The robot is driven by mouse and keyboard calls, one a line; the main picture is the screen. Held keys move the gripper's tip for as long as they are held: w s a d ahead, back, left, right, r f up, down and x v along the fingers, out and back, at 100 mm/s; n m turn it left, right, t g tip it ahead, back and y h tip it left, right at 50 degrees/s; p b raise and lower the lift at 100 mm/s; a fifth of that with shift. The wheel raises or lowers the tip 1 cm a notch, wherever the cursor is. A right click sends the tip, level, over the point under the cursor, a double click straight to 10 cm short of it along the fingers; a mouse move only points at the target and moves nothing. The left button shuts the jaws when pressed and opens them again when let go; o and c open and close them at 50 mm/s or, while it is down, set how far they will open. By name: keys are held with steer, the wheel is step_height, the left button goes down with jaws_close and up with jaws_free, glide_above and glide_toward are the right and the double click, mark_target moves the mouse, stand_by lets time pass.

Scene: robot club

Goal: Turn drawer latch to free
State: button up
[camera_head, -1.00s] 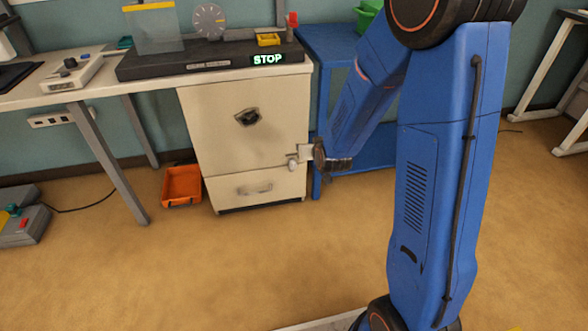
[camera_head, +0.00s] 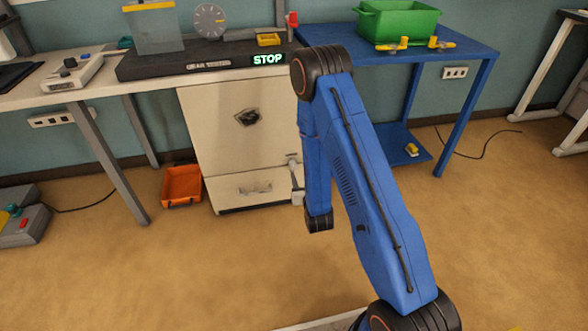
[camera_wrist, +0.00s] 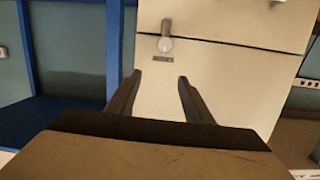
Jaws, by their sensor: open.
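The drawer latch (camera_wrist: 166,42) is a pale round knob with a short grey lever. In the wrist view it lies across the seam between two cream drawer fronts, its lever standing upright towards the top. It also shows small in the head view (camera_head: 292,160), at the cabinet's right edge. My gripper (camera_wrist: 159,76) is open and empty, its two dark fingers apart and pointing at the cabinet front, just short of the latch in the picture. In the head view my forearm hides most of the gripper. I cannot tell the exact distance to the latch.
A blue table (camera_head: 465,47) with a green crate (camera_head: 398,22) stands right. The floor in front is clear.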

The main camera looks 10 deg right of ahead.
steer(key=s+f+t, duration=0.1)
steer(key=s+f, duration=0.2)
steer(key=f, duration=0.2)
glide_toward(294, 166)
steer(key=shift+n+t, duration=0.4)
steer(key=w, duration=0.9)
steer(key=shift+f, duration=0.35)
steer(key=shift+c, duration=0.6)
steer(key=c, duration=0.9)
